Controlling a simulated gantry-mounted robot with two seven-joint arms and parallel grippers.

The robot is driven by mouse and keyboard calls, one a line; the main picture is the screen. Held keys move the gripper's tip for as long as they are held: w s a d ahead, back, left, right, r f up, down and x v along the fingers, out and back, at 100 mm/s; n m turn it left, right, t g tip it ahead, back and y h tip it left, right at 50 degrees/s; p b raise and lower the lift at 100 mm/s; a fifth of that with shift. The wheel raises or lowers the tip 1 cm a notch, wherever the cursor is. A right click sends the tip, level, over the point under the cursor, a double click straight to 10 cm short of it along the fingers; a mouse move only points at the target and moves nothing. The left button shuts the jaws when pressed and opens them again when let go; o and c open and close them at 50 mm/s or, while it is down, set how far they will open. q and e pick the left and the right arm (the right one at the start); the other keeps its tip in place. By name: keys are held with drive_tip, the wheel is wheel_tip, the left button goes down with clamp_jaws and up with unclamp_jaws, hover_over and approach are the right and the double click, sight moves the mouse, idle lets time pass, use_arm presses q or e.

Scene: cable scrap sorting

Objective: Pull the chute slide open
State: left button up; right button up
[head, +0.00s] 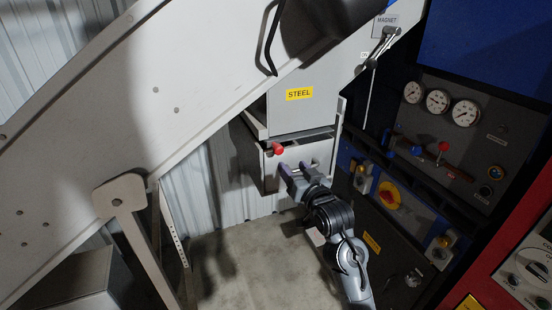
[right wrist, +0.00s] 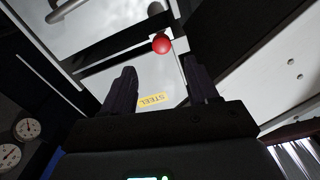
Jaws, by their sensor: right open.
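The grey steel chute (head: 305,110) carries a yellow STEEL label (head: 299,94). Below it is the slide's pale front (head: 318,152), with a red knob (head: 277,148) at its left and a metal bar handle (head: 314,166). My right gripper (head: 296,170) is in front of the slide, fingers apart and empty. In the right wrist view, the red knob (right wrist: 161,43) shows beyond the gap between the fingertips (right wrist: 159,64). The handle (right wrist: 70,10) is at the upper left there, outside the fingers. My left gripper is not in view.
A control panel with gauges (head: 438,100) and a red-tipped lever (head: 443,147) stands close at the right. A yellow-based red knob (head: 389,196) sits below it. A large white sloping housing (head: 170,90) fills the left. Bare floor (head: 240,262) shows below.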

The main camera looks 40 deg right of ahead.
sight(280, 151)
drive_tip(key=x, duration=0.3)
drive_tip(key=p+x, duration=0.1)
drive_tip(key=x, duration=0.1)
drive_tip(key=p+x, duration=0.1)
drive_tip(key=x, duration=0.2)
drive_tip(key=shift+w+d+r, duration=0.1)
drive_tip(key=shift+w+r, duration=0.15)
drive_tip(key=shift+w, duration=0.1)
drive_tip(key=shift+p+x, duration=0.4)
drive_tip(key=shift+x, duration=0.45)
drive_tip(key=shift+f, duration=0.1)
drive_tip(key=shift+c, duration=1.1)
clamp_jaws()
